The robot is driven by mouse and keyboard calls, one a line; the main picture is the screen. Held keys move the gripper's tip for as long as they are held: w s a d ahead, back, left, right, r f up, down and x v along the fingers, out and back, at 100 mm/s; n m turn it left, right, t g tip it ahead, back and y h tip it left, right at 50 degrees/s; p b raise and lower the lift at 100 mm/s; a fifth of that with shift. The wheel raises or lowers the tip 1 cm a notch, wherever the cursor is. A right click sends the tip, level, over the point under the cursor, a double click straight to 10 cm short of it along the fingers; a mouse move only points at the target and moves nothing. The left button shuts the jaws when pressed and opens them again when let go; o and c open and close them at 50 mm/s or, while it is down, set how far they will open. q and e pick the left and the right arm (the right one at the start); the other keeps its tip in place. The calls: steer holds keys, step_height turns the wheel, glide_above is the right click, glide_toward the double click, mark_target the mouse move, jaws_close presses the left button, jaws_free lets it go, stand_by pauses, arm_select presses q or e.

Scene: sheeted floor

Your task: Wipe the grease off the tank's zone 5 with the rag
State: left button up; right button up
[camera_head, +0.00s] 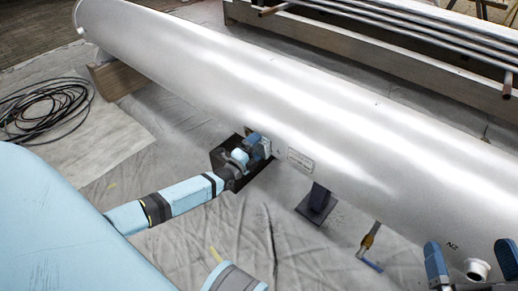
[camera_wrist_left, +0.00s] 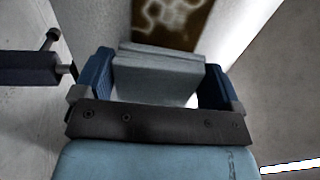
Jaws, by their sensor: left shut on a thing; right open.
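The tank (camera_head: 240,70) is a long pale metal cylinder lying diagonally across the head view. My left gripper (camera_head: 260,146) is at the tank's lower near side, left of a small label plate (camera_head: 300,160). In the left wrist view, it is shut on a folded grey-blue pad, seemingly the rag (camera_wrist_left: 155,78). A dark brown patch with pale squiggles (camera_wrist_left: 172,18) shows just beyond the rag on the tank side. I cannot tell whether the rag touches it. No zone number is readable. My right gripper (camera_head: 471,260) is open around or in front of a short tank nozzle (camera_head: 477,269).
A wooden block (camera_head: 117,80) supports the tank's far end. A coiled black cable (camera_head: 45,108) lies at left. A dark support foot (camera_head: 317,205) and a valve with a blue handle (camera_head: 369,242) are below the tank. Pipes on a beam (camera_head: 400,70) lie behind.

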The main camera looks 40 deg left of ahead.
mark_target(264, 153)
arm_select(q)
steer(key=shift+w+a+b, duration=0.15)
steer(key=shift+w+a, duration=0.1)
steer(key=shift+a, duration=1.85)
steer(key=shift+w+a+b, duration=0.15)
steer(key=shift+w+a, duration=0.05)
steer(key=shift+a, duration=1.85)
steer(key=shift+w+a+r, duration=0.1)
steer(key=shift+a+r, duration=0.05)
steer(key=shift+a, duration=0.65)
steer(key=shift+p, duration=0.3)
steer(key=shift+d+p, duration=0.7)
steer(key=shift+d, duration=0.25)
steer(key=shift+s+d+p, duration=0.25)
steer(key=shift+d+p, duration=0.7)
steer(key=shift+d, duration=1.05)
steer(key=shift+s+d+p, duration=0.2)
steer(key=shift+d+p, duration=0.75)
steer(key=shift+d, duration=1)
steer(key=shift+d+p, duration=0.6)
steer(key=shift+d, duration=1.45)
